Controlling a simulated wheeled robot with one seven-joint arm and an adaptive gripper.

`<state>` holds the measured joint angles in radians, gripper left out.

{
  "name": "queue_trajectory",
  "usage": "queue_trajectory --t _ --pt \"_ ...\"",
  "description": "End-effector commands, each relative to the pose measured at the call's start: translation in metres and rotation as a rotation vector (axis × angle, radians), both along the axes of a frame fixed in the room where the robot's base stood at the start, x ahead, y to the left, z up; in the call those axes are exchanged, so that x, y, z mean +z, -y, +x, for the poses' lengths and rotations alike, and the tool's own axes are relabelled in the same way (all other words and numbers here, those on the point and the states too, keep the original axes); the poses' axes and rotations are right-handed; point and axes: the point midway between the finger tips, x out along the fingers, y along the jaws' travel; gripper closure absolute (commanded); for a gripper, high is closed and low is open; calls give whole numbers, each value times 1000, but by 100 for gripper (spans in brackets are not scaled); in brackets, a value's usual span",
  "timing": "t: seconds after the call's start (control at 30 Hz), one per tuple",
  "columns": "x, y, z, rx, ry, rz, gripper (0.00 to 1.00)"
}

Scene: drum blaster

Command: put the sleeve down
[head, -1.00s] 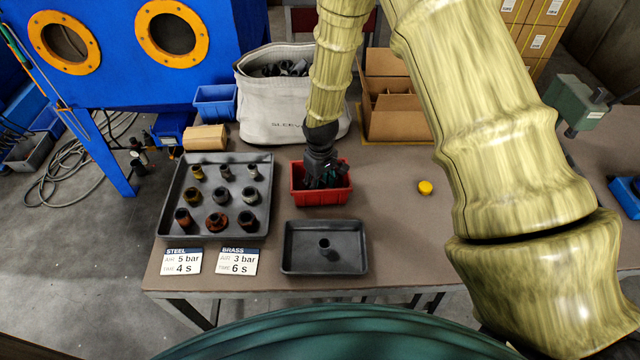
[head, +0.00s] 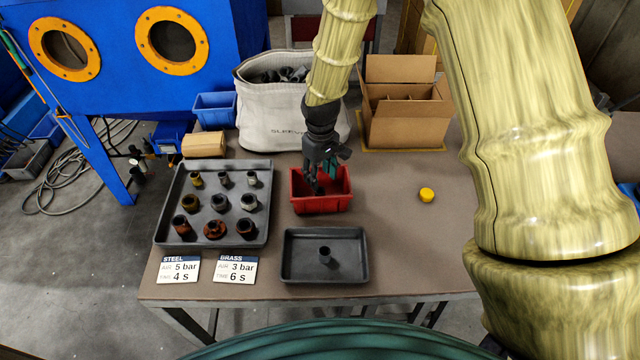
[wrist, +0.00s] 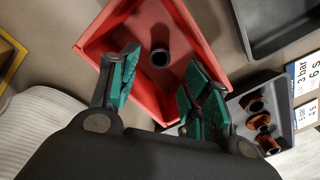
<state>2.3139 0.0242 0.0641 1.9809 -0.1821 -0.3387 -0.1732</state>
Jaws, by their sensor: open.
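A dark, short tubular sleeve (wrist: 160,57) is in the red bin (head: 332,205), its open end facing the wrist camera. The bin also shows in the wrist view (wrist: 103,30). My gripper (head: 325,178) is above the bin. In the wrist view my gripper (wrist: 163,65) is open, its green-padded fingers on either side of the sleeve and apart from it. In the head view the fingers and the bin wall largely hide the sleeve.
A grey tray (head: 290,262) with one small dark sleeve (head: 325,254) is in front of the bin. A larger tray (head: 175,205) with several fittings is at left. A white sack (head: 290,125) and a cardboard box (head: 405,125) stand behind. A yellow cap (head: 426,195) lies at right.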

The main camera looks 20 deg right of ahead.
Motion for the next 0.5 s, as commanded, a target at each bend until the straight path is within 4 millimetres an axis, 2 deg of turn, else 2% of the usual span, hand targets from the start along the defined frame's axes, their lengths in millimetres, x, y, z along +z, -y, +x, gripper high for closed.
queue_trajectory --t 0.3,0.5 --pt "36 0 0 0 1 0 52" --pt "48 0 0 0 0 0 52"
